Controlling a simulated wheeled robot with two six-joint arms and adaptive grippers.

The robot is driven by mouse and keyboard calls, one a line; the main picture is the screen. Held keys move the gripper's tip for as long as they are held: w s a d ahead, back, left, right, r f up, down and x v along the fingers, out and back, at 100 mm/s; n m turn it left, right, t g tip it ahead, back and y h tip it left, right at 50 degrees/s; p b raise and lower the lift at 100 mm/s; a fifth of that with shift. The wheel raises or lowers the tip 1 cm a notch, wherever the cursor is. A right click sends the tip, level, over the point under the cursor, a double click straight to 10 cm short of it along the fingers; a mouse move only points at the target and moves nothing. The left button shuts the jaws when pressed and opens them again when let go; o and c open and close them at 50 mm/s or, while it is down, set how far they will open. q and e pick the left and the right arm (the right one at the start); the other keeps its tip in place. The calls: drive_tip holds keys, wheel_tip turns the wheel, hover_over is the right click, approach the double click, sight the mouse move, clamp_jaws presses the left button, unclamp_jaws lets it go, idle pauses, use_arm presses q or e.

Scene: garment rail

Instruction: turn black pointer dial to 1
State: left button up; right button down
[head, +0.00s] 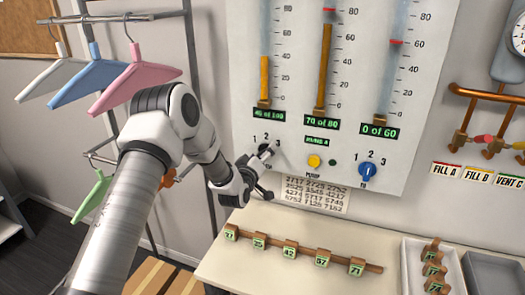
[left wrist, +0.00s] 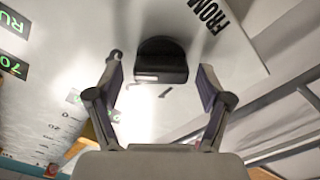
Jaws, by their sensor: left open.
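The black pointer dial (head: 265,150) is on the lower left of the white panel, below the printed numbers 1, 2 and 3. In the head view my left gripper (head: 258,178) partly covers it, and I cannot tell which number it points to. In the left wrist view the dark dial (left wrist: 162,58) lies between the two spread fingers of my left gripper (left wrist: 160,72). Gaps show on both sides, so the fingers look apart from it. My right gripper is in neither view.
A yellow button (head: 314,161) and a blue dial (head: 368,172) are right of the black dial. Below, a shelf (head: 330,235) holds a wooden rail with numbered blocks (head: 289,250). Clothes hangers (head: 135,77) hang on a rack at left.

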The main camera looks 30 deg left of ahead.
use_arm(q)
drive_tip(key=shift+a, duration=0.1)
drive_tip(key=c, duration=1.2)
drive_tip(key=shift+o, duration=0.2)
drive_tip(key=shift+f, duration=0.1)
